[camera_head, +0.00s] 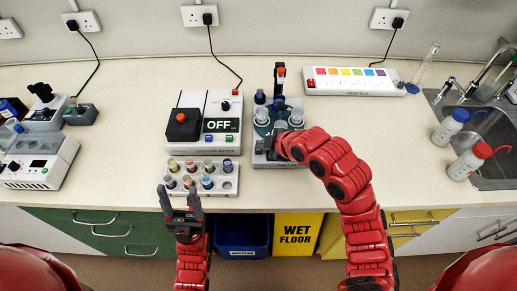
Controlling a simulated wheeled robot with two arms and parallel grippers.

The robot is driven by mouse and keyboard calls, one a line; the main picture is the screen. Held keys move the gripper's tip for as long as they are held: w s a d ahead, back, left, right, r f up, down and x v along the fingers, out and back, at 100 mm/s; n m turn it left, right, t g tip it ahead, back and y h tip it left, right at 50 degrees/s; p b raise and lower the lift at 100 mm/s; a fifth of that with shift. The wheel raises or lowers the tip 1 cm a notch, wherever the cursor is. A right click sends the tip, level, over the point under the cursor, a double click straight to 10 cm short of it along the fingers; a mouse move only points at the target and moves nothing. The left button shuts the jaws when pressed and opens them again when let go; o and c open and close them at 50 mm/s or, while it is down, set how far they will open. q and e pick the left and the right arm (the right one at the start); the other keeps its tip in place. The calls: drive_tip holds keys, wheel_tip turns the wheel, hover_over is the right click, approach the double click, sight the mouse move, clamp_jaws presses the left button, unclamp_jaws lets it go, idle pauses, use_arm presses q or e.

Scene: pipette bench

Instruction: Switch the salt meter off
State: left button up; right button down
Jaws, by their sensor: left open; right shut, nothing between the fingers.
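My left gripper (181,199) is open and empty, at the bench's front edge before a vial rack (229,186).
White instruments (32,174) stand at the left. A strip with coloured squares (350,81) lies at the back right. Two wash bottles (470,160) stand by the sink (500,150). The bench right of my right arm is clear.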

drive_tip(key=shift+f+b, duration=0.45)
drive_tip(key=shift+b, duration=0.05)
idle(0.3)
drive_tip(key=shift+r, duration=0.95)
drive_tip(key=shift+r+p, duration=0.1)
drive_tip(key=shift+p, duration=0.2)
wheel_tip(320, 180, up, 6)
drive_tip(key=shift+f+p, duration=0.1)
drive_tip(key=shift+p, duration=1)
drive_tip(key=shift+w, duration=0.1)
